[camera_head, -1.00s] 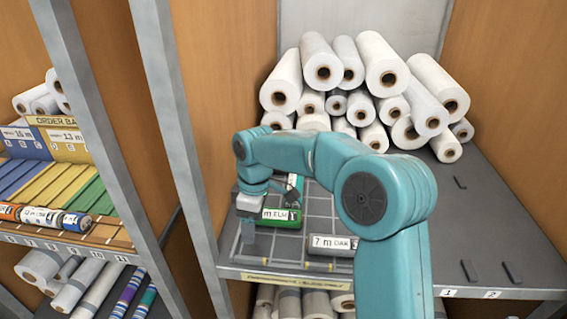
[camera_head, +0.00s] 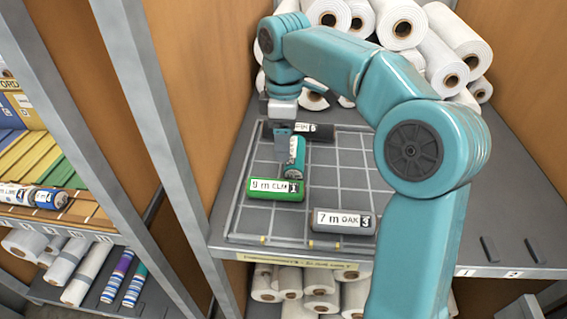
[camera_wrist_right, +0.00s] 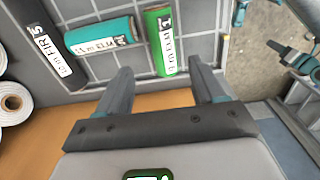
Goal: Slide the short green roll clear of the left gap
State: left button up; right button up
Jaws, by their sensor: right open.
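The short green roll (camera_head: 275,188), labelled "9 m ELM", lies crosswise on the gridded tray (camera_head: 340,178), left of its middle. It also shows in the right wrist view (camera_wrist_right: 160,42). My right gripper (camera_head: 282,148) is pointing down behind the green roll, open and empty. In the wrist view its fingertips (camera_wrist_right: 161,72) are spread on either side of the line of the green roll's near end. Which opening is the left gap I cannot tell. My left gripper is not in view.
A grey roll (camera_head: 343,221), "7 m OAK", lies front right of the green one. A dark roll (camera_head: 312,130) lies at the tray's back. White rolls (camera_head: 400,20) are piled behind. A post (camera_head: 165,140) stands left; the tray's right side is clear.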

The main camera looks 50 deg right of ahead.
aim_at(284, 182)
notch_tip(284, 182, down, 13)
jog(key=shift+s+a+f+b, duration=0.1)
jog(key=shift+s+f+b, duration=0.05)
jog(key=shift+b, duration=0.55)
jog(key=shift+f, duration=0.5)
jog(key=c, duration=0.8)
jog(key=shift+s+d, duration=1.05)
jog(key=shift+s, duration=0.25)
jog(key=shift+s+d, duration=1.05)
jog(key=shift+s, duration=0.2)
jog(key=shift+s+d, duration=1.05)
jog(key=shift+s, duration=0.25)
jog(key=shift+c, duration=0.2)
